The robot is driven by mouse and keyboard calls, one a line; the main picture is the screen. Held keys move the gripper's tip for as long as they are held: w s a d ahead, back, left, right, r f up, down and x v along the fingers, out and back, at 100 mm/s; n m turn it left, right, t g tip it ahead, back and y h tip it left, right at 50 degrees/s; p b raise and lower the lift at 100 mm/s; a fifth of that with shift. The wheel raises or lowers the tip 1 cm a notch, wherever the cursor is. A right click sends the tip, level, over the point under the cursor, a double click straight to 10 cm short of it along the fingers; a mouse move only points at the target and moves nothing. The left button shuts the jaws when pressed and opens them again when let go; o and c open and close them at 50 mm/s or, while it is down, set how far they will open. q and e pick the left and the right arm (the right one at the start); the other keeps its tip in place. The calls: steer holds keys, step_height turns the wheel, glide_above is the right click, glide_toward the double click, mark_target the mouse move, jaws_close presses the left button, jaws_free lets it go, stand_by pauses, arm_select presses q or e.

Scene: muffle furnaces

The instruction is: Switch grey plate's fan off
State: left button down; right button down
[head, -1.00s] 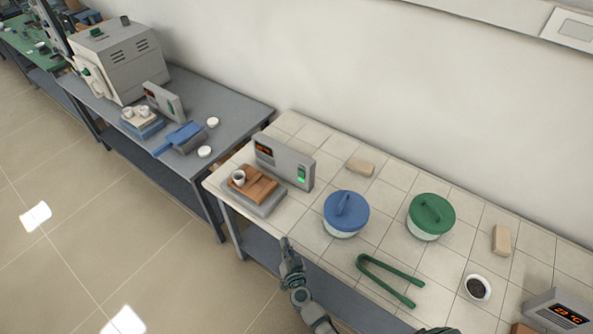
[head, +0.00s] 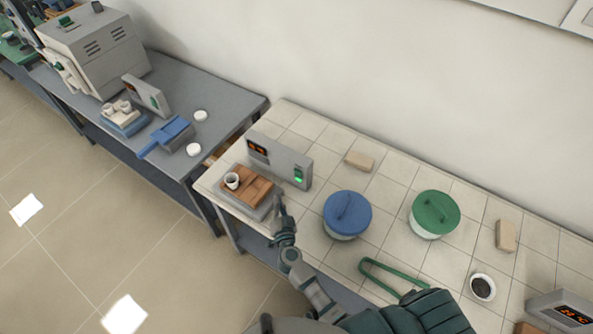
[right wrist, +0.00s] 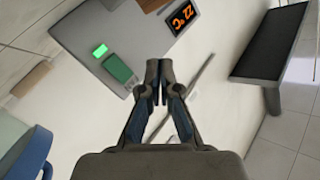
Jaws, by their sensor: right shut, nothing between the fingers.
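The grey plate (head: 236,201) lies at the left end of the white tiled table, with brown bricks and a small white cup on it. Behind it stands a grey control panel (head: 268,160) with an orange display and a green rocker switch (head: 298,173) with a lit green lamp below it. In the right wrist view the switch (right wrist: 117,68) and the lit lamp (right wrist: 100,50) show close ahead. My right gripper (head: 279,203) is shut and empty, in front of the panel's switch end; its closed fingertips (right wrist: 153,68) appear just beside the switch. I cannot tell whether they touch. My left gripper is not in view.
A blue-lidded pot (head: 347,214) and a green-lidded pot (head: 434,213) stand to the right. Green tongs (head: 395,275) lie in front, partly hidden by my arm. Another panel (head: 147,95) with a blue plate is on the left table. A further panel (head: 562,310) is at lower right.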

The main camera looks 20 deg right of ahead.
mark_target(298, 174)
steer(key=w+d+p, duration=0.1)
steer(key=w+d, duration=0.4)
steer(key=d, duration=0.2)
steer(key=shift+w+r, duration=0.35)
steer(key=shift+r, duration=0.1)
stand_by(1.1)
steer(key=shift+p, duration=0.3)
steer(key=shift+w+d+r+p, duration=0.15)
steer(key=shift+w+d+p, duration=0.05)
steer(key=shift+d+p, duration=0.2)
steer(key=shift+w+d, duration=0.2)
stand_by(0.7)
